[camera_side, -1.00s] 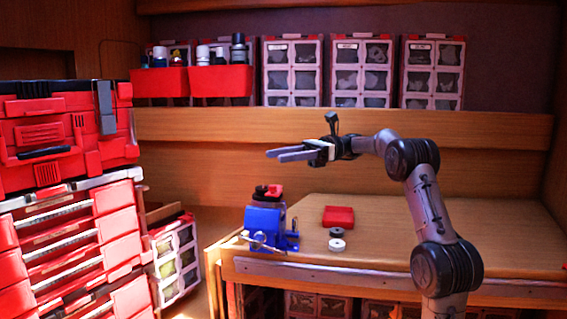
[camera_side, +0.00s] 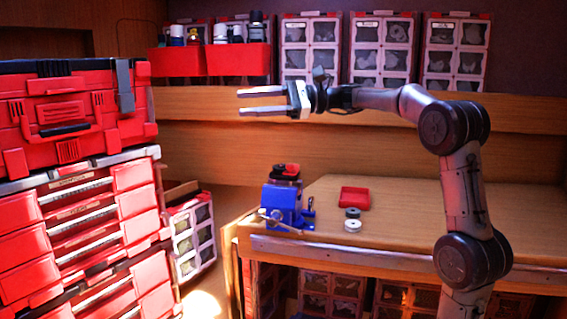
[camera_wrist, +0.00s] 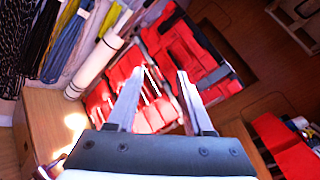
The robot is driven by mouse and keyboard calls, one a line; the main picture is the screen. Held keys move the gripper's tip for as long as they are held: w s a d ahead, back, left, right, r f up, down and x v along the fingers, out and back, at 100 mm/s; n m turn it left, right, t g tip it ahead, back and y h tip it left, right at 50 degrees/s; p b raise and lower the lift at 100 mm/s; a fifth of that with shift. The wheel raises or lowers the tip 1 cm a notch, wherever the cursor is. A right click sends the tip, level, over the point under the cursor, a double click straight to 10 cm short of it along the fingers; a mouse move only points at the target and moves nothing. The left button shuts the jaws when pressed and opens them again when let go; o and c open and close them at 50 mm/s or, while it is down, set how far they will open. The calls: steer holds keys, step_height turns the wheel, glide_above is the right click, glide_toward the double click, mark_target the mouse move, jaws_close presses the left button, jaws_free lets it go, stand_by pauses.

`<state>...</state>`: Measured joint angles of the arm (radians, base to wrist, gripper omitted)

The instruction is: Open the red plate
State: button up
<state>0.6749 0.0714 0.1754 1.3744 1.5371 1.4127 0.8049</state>
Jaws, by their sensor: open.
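A stack of red tool boxes and drawers (camera_side: 75,200) stands at the left, with red front panels and light metal strips. The top case has a red front latch plate (camera_side: 62,125) with a black grip, and it looks closed. A small flat red piece (camera_side: 355,198) lies on the workbench; I cannot tell which red part is the plate. My gripper (camera_side: 240,102) is open and empty, in the air above the bench and right of the stack. In the wrist view, the red stack (camera_wrist: 185,50) shows beyond and between the fingers of my gripper (camera_wrist: 160,72).
A blue vise (camera_side: 283,205) stands at the bench's left end, beside small dark and white discs (camera_side: 352,225). Red bins with bottles (camera_side: 238,60) sit on the back shelf. Coiled lines (camera_wrist: 60,40) hang at the wrist view's upper left. The air between gripper and stack is free.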

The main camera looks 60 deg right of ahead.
steer(key=s+a+n+t+h, duration=0.2)
steer(key=a+n+t+h, duration=0.2)
steer(key=a+n+h, duration=0.45)
steer(key=s+d+f+n+h, duration=0.1)
steer(key=s+d+n+h, duration=0.1)
steer(key=s+d+h, duration=0.35)
steer(key=s+d+f+n+h, duration=0.1)
steer(key=s+d+n+h, duration=0.2)
steer(key=s+h, duration=0.4)
step_height(320, 180, down, 12)
steer(key=s+g, duration=0.1)
steer(key=shift+y, duration=0.5)
steer(key=x, duration=1.3)
steer(key=shift+d+f, duration=0.15)
steer(key=shift+d, duration=0.15)
jaws_close()
